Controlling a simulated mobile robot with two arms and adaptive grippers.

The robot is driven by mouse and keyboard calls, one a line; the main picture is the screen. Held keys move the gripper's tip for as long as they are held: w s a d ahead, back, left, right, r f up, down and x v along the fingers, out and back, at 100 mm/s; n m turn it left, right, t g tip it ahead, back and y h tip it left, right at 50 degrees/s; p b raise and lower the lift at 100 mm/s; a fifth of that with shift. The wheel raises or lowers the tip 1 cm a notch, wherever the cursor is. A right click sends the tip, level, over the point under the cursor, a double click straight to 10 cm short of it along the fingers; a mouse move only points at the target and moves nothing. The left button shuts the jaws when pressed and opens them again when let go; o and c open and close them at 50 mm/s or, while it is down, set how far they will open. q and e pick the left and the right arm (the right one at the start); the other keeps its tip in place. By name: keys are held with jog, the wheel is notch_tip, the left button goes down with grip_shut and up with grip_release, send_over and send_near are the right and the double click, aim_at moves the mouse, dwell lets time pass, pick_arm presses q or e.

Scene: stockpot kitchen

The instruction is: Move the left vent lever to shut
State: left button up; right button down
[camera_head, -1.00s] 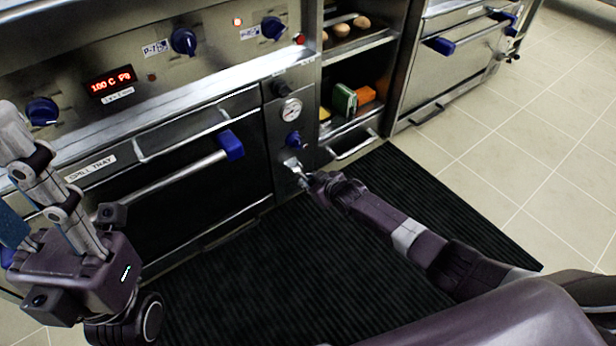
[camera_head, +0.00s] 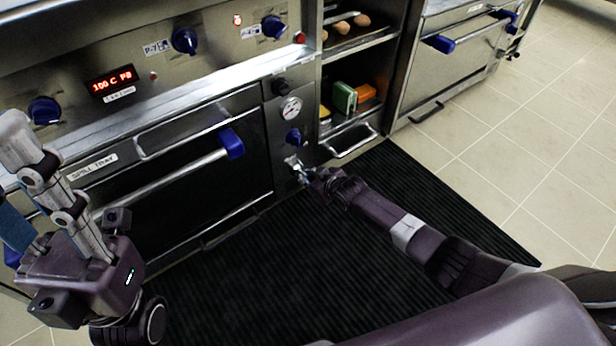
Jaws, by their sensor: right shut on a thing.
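My left gripper (camera_head: 52,180) is raised at the left, in front of the oven and away from the panel. Its fingers point up and left, and whether they are open is unclear.
Shelves (camera_head: 358,40) hold eggs and boxes. A second oven (camera_head: 455,60) stands at the right. A black ribbed mat (camera_head: 270,270) covers the floor.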

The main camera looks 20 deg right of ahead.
jog(key=shift+w+r, duration=0.4)
jog(key=shift+r, duration=0.25)
jog(key=c, duration=2)
grip_release()
jog(key=shift+a, duration=0.1)
jog(key=o, duration=0.3)
jog(key=shift+f, duration=0.1)
jog(key=shift+o, duration=0.2)
jog(key=shift+s+f, duration=0.2)
jog(key=shift+v, duration=0.8)
jog(key=v, duration=1)
jog(key=shift+s, duration=0.25)
jog(key=shift+r, duration=0.1)
